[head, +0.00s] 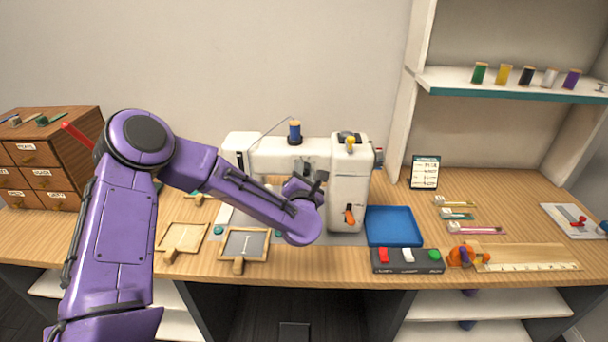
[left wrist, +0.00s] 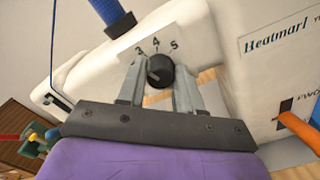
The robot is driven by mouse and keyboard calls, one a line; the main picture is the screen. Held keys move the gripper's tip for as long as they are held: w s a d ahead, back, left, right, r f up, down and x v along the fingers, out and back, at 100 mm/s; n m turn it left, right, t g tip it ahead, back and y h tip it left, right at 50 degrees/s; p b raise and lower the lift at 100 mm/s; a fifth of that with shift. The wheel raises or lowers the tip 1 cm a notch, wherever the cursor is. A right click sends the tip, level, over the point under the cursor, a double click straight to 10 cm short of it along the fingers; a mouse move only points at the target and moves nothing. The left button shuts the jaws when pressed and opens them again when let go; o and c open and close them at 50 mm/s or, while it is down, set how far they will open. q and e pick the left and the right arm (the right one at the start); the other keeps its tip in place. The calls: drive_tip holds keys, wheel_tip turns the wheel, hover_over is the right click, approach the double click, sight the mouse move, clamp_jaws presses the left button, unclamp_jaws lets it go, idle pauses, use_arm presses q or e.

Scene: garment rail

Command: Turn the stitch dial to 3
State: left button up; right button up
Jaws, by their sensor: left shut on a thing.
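The stitch dial (left wrist: 160,71) is a round black knob on the white sewing machine (head: 349,188). A pale plate above it in the left wrist view carries the numbers 3, 4 and 5. A small light mark on the knob's upper edge seems to face the 4, though it is too small to be sure. My left gripper (head: 308,187) is at the machine's front, its two grey fingers (left wrist: 158,84) shut on the dial from both sides. In the head view the gripper largely hides the dial. My right gripper is not in view.
An orange lever (head: 349,216) sits on the machine below and right of the dial. A blue tray (head: 393,226) and a switch box (head: 407,261) stand to the right. Small framed boards (head: 243,245) lie in front. A blue spool (head: 295,132) stands on top of the machine.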

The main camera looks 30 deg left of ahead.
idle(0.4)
use_arm(q)
drive_tip(key=o, duration=1)
drive_tip(key=shift+o, duration=0.2)
drive_tip(key=shift+s+d+f, duration=0.1)
drive_tip(key=shift+s+d, duration=0.15)
drive_tip(key=shift+s, duration=0.1)
drive_tip(key=b+v, duration=0.3)
drive_tip(key=v, duration=0.6)
drive_tip(key=shift+s, duration=0.4)
drive_tip(key=shift+d, duration=0.1)
